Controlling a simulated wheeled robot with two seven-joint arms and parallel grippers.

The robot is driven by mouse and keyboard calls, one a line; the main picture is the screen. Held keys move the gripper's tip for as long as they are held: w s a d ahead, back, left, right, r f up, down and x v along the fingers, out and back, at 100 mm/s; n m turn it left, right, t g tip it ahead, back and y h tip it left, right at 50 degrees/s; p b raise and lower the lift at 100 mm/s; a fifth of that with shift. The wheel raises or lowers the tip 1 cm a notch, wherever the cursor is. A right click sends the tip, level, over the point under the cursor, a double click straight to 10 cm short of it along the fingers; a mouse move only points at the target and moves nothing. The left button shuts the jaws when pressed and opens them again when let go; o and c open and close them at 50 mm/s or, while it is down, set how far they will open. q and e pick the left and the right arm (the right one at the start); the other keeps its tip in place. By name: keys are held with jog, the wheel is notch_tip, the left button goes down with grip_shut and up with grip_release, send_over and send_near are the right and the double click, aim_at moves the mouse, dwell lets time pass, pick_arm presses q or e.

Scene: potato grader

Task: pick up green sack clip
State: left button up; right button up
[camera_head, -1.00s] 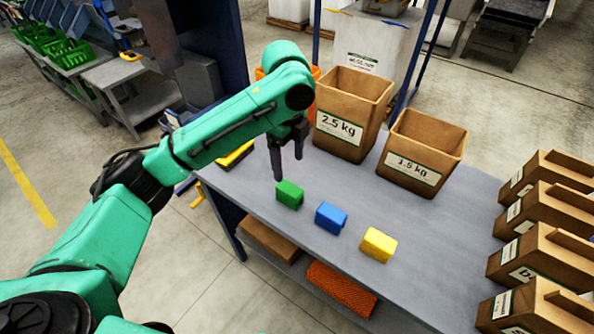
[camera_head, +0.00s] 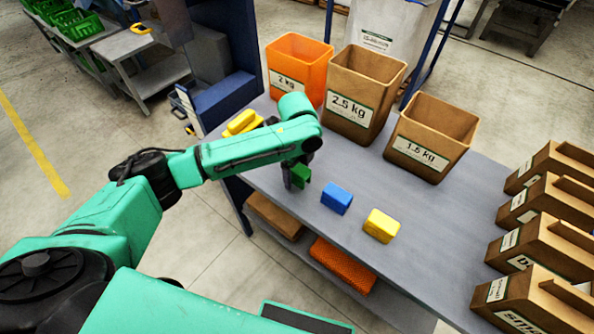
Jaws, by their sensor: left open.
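The green sack clip (camera_head: 303,173) is a small green block near the left end of the grey table (camera_head: 400,215), in the head view. My left gripper (camera_head: 295,180) points down at it, with its dark fingers around or beside the clip. The fingers and wrist hide part of the clip. The left jaws are open. I cannot tell whether the fingers touch the clip. My right gripper is not in view.
A blue block (camera_head: 337,198) and a yellow block (camera_head: 381,225) lie to the right of the clip. Behind stand an orange 2 kg bin (camera_head: 298,64) and brown 2.5 kg (camera_head: 362,92) and 1.5 kg (camera_head: 431,137) bins. Several brown boxes (camera_head: 533,257) line the right side.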

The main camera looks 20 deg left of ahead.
aim_at(297, 167)
pick_arm(q)
grip_shut()
jog(key=shift+r, duration=0.1)
notch_tip(297, 167, up, 20)
